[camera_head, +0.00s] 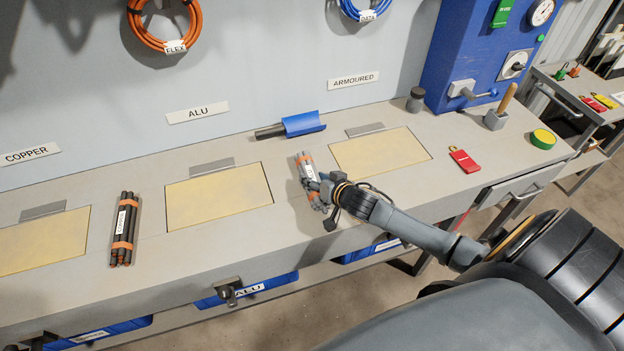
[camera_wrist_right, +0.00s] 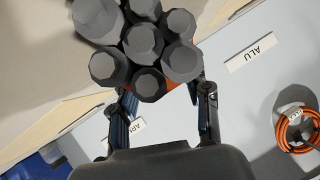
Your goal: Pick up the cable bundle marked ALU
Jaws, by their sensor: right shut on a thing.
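A bundle of grey cables (camera_head: 310,172) with orange bands and a white label is between two yellow panels on the bench; I cannot read its label. My right gripper (camera_head: 322,189) is shut on this bundle, its fingers hiding part of it. In the right wrist view the round ends of several cables (camera_wrist_right: 145,43) fill the top, with the right gripper's fingers (camera_wrist_right: 165,105) at either side. Whether the bundle touches the bench is unclear. A second, darker bundle (camera_head: 124,229) with orange bands lies farther left, its label too small to read. My left gripper is out of view.
A wall sign reads ALU (camera_head: 197,112), above a yellow panel (camera_head: 218,197). Another yellow panel (camera_head: 380,151) lies to the right. A blue tool (camera_head: 303,124) lies at the back. A red tag (camera_head: 464,161) and a blue machine (camera_head: 480,60) are at the right.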

